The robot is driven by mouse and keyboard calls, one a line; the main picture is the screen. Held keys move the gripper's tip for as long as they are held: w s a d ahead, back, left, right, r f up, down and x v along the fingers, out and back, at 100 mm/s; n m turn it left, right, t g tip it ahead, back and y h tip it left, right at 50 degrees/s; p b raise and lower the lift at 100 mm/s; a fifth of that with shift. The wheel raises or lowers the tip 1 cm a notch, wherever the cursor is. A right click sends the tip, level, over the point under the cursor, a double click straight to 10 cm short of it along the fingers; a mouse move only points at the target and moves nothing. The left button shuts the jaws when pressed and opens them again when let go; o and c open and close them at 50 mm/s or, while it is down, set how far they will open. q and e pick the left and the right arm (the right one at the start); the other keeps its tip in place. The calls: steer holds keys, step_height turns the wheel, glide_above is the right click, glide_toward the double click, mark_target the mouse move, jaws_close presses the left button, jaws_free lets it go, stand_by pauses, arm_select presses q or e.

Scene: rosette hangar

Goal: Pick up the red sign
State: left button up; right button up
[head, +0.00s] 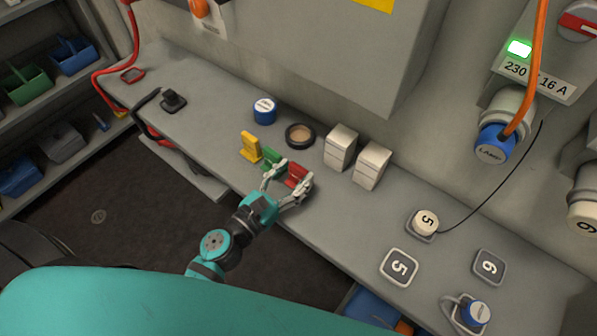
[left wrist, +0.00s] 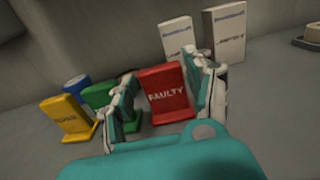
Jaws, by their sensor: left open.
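The red sign (head: 296,173) stands upright on the grey bench in the head view. In the left wrist view the red sign (left wrist: 166,92) reads "FAULTY". My left gripper (head: 287,186) is open, with its fingers on either side of the red sign. In the left wrist view the left gripper (left wrist: 165,100) has one finger to the left of the sign and one to the right. Whether the fingers touch it I cannot tell. My right gripper is not in view.
A green sign (head: 271,158) stands close by the left finger, with a yellow sign (head: 250,146) beyond it. Two white boxes (head: 341,146) (head: 371,165) stand behind to the right. A black round dish (head: 300,135) and a blue-sided can (head: 265,110) are further back.

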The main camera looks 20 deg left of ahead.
arm_select(q)
steer(key=x, duration=0.2)
steer(key=shift+w+d, duration=0.1)
steer(key=shift+w, duration=0.15)
steer(key=c, duration=0.8)
steer(key=shift+s, duration=0.1)
steer(key=shift+r, duration=0.1)
